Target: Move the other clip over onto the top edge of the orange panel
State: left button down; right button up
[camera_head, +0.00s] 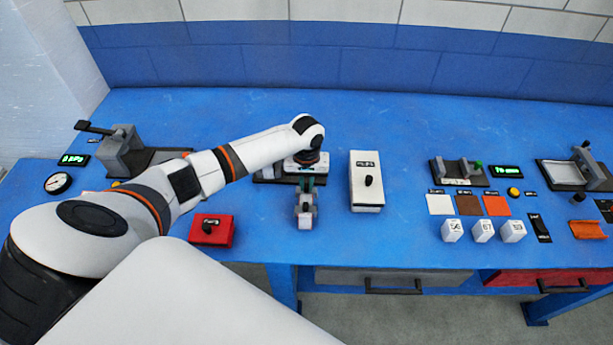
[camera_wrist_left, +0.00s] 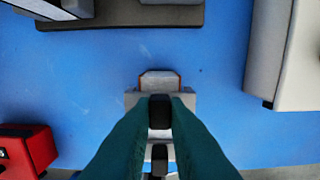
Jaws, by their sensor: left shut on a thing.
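My left gripper (camera_head: 306,188) points down over the middle of the blue table. In the left wrist view its two teal fingers (camera_wrist_left: 160,102) are shut on a small black piece (camera_wrist_left: 160,112), likely a clip. A grey block with a thin orange-brown rim (camera_wrist_left: 160,77) lies right below the fingertips. It also shows in the head view as a small grey stand (camera_head: 305,215). I cannot tell whether the black piece touches it. An orange square (camera_head: 496,205) lies flat at the right, and an orange curved piece (camera_head: 587,229) lies at the far right. I cannot tell which is the orange panel.
A white box with a black knob (camera_head: 366,181) stands right of the gripper. A red box (camera_head: 211,230) stands to the left. Several white labelled blocks (camera_head: 483,231) and a grey clamp fixture (camera_head: 459,172) are at the right. The table front has bare room.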

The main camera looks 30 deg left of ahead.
aim_at(306, 185)
pick_arm(q)
jog(key=shift+f, duration=0.3)
dwell(0.5)
jog(key=c, duration=1)
grip_release()
notch_tip(306, 185, up, 5)
jog(key=p, duration=0.6)
jog(key=shift+r, duration=1.25)
